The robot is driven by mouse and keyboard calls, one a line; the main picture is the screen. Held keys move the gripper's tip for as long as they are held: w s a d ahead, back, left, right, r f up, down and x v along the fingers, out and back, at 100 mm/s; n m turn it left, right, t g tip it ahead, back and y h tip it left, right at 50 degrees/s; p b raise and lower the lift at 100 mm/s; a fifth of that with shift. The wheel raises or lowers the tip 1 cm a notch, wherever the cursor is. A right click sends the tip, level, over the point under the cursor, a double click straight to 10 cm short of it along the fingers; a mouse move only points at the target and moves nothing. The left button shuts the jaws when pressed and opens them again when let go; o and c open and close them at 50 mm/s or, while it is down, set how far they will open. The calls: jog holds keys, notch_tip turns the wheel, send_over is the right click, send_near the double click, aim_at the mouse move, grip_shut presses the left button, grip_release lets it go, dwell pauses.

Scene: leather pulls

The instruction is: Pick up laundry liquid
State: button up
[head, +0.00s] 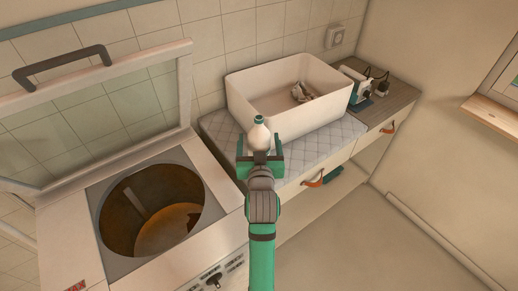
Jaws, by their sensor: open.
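The laundry liquid looks to be the white bottle (260,136) with a pale bluish cap, standing upright on the patterned countertop in front of the white tub. My gripper (260,157) is green and dark grey, and it is open. Its jaws lie on either side of the bottle's lower part, which they partly hide. I cannot tell whether the fingers touch the bottle.
A large white tub (254,91) with a crumpled grey cloth (302,92) stands right behind the bottle. An open top-loading washer (111,201) with raised lid is at left. An iron-like appliance (357,93) sits at right. Drawers with leather pulls (313,182) run below the counter.

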jog(key=shift+w+d+f, duration=0.1)
jog(key=shift+w, duration=0.55)
